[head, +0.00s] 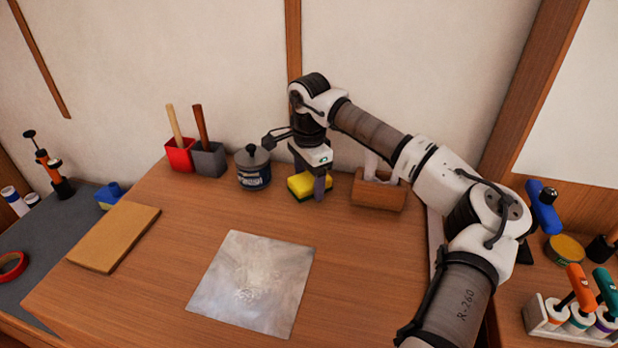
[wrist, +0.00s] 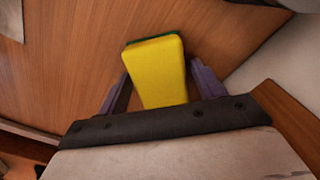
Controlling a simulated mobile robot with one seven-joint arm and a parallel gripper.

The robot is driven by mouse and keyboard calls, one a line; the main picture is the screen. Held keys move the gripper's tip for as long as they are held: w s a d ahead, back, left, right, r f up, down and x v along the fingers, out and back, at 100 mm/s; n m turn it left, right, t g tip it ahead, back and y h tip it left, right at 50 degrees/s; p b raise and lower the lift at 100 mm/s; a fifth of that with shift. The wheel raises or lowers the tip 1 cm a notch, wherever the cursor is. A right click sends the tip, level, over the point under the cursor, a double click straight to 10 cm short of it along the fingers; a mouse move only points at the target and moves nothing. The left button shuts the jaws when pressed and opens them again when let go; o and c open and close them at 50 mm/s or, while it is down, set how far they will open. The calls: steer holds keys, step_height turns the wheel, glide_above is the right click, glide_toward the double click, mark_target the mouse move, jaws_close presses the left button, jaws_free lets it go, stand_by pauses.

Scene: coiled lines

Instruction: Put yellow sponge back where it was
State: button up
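The yellow sponge (head: 306,185) has a dark green layer on one face. It is at the back of the wooden table, on or just above the surface; I cannot tell which. My gripper (head: 318,188) points down over it, with a finger in front of the sponge in the head view. In the wrist view the sponge (wrist: 157,70) lies between the two purple-grey fingers of my gripper (wrist: 160,72). The sponge's underside is hidden.
A grey lidded pot (head: 253,168) stands left of the sponge, and a wooden box (head: 378,190) stands close on its right. Red (head: 180,155) and grey (head: 208,160) holders stand farther left. A metal plate (head: 250,283) and a tan board (head: 114,237) lie nearer the front.

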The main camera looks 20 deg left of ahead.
mark_target(309, 178)
steer(key=shift+o, duration=0.3)
steer(key=shift+r, duration=0.15)
step_height(309, 178, up, 12)
steer(key=shift+b, duration=0.4)
stand_by(0.5)
